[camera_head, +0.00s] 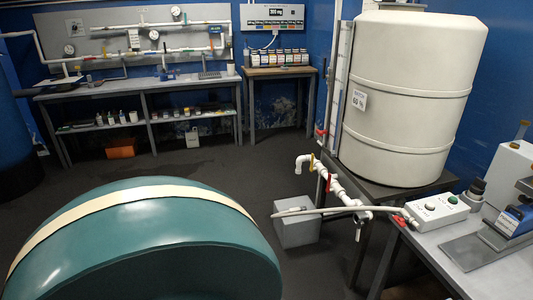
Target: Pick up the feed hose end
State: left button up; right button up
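A thin pale hose (325,210) runs left from the white pipework below the big white tank (405,95). Its left end (274,215) appears free, near the top of a grey box on the floor (296,232). I cannot tell whether the end touches the box. The hose's right part passes by the pipe fittings towards a red-handled fitting at the bench edge. Neither my left nor my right gripper is in view.
The tank stands on a dark stand. White pipework (340,190) with yellow and red valve handles juts out left. A bench (490,275) at right holds a control box (437,212). A rounded teal form (150,240) blocks the lower left. Dark floor (215,165) lies clear behind it.

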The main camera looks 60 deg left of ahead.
aim_at(296, 209)
jog(key=u, duration=1.85)
jog(key=i, duration=0.95)
jog(key=i+u, duration=0.45)
jog(key=i, duration=0.3)
jog(key=i+l+u, duration=0.15)
jog(key=i+u, duration=0.25)
jog(key=i, duration=0.35)
jog(key=i+j+u, duration=0.15)
jog(key=i+u, duration=0.65)
jog(key=i+l+u, duration=0.15)
jog(key=i+u, duration=0.2)
jog(key=i+j+z, duration=0.25)
jog(key=i, duration=0.25)
jog(key=i+j+z, duration=0.2)
jog(key=i, duration=0.3)
